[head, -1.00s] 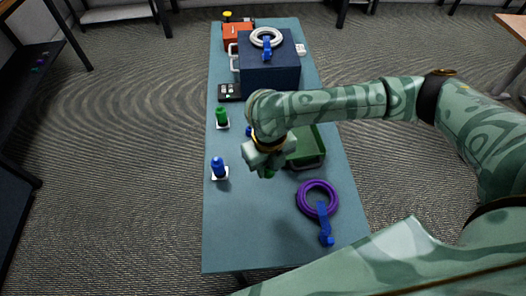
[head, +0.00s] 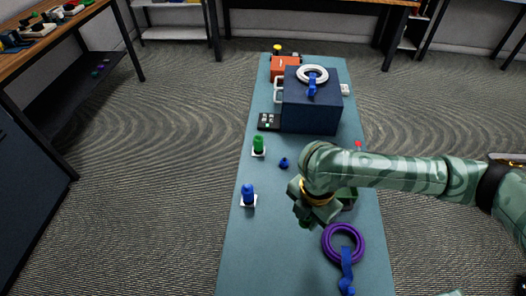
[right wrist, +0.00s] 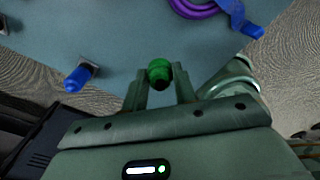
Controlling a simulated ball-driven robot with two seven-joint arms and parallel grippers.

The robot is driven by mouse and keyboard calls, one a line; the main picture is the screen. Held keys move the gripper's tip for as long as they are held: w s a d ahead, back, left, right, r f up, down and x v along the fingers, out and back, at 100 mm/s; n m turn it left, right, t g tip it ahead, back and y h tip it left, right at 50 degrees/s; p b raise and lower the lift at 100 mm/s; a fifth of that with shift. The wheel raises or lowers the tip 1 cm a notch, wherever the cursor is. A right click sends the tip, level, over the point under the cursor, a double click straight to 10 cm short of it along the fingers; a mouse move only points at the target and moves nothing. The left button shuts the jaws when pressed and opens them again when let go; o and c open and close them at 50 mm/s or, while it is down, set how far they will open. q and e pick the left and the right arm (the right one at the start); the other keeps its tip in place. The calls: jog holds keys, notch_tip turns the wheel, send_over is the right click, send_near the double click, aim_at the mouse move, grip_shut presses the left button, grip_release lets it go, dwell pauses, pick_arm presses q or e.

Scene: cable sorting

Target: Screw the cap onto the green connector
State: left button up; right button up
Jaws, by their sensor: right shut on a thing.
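The green connector (head: 258,145) stands upright on a white base at the left side of the table. My right gripper (head: 308,216) is to its right and nearer the front, above the table. In the right wrist view its fingers (right wrist: 162,88) are shut on a green cap (right wrist: 159,70), apart from any connector. In the head view I cannot make the cap out clearly against the green gripper. My left gripper is not in view.
A blue connector (head: 248,195) stands on a white base, left of my right gripper. A small blue cap (head: 284,162) lies behind the gripper. A purple cable coil (head: 343,243) lies in front. A dark blue box (head: 310,113) with a white coil stands farther back.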

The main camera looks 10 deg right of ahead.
jog(key=s+d+m, duration=0.2)
jog(key=m, duration=1)
jog(key=s+d+m, duration=0.2)
jog(key=m, duration=1)
jog(key=shift+d, duration=0.3)
jog(key=shift+s+f, duration=0.15)
